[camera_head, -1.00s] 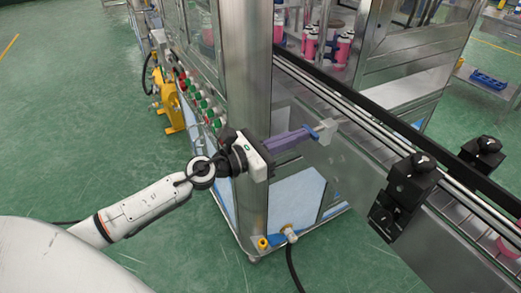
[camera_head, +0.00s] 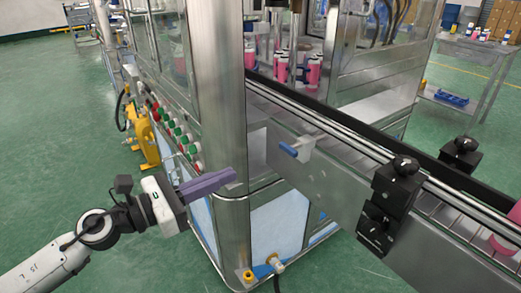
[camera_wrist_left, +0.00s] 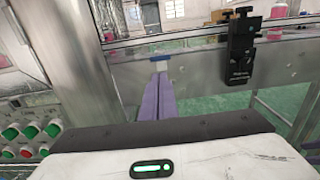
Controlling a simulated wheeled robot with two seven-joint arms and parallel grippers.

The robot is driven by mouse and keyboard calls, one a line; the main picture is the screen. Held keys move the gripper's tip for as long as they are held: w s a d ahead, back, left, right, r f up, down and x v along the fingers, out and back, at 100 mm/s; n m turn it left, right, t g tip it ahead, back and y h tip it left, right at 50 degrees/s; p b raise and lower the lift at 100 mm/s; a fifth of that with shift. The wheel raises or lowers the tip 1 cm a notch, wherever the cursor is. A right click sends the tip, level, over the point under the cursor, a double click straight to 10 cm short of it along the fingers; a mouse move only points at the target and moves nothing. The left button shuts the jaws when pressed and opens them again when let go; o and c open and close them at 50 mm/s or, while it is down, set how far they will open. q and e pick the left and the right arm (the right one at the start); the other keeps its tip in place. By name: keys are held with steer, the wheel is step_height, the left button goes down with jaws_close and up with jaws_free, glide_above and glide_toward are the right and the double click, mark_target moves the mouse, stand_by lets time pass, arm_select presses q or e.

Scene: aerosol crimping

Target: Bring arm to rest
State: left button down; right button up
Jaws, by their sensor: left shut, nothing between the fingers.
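My left gripper (camera_head: 232,174) has long purple fingers, shut with nothing between them. In the head view it points right, in front of the machine's steel corner post (camera_head: 222,110). In the left wrist view the shut fingers (camera_wrist_left: 160,78) point forward towards the conveyor's side wall. A small white bracket with a blue handle (camera_head: 289,149) sits on that wall, to the right of the fingers and apart from them in the head view.
The conveyor (camera_head: 345,140) runs from the machine to the lower right, with black clamp blocks (camera_head: 388,205) on its rail. Pink cans (camera_head: 313,70) stand inside the machine. Green and red buttons (camera_head: 180,140) line its left side. Green floor (camera_head: 60,130) at the left is open.

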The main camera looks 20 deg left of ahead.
arm_select(q)
steer(key=s+f+n+g+y, duration=0.1)
steer(key=s+f+n+y, duration=0.25)
steer(key=f+n, duration=0.9)
steer(key=s+f+n+y, duration=0.4)
steer(key=f+n, duration=0.5)
steer(key=n, duration=0.6)
steer(key=s+d+f+n+g, duration=0.5)
steer(key=s+d+f+n, duration=0.5)
steer(key=d+f+n, duration=0.1)
step_height(320, 180, down, 2)
steer(key=shift+s+f+n+g+h, duration=0.1)
steer(key=shift+s+n+g+h, duration=0.3)
steer(key=shift+n, duration=0.45)
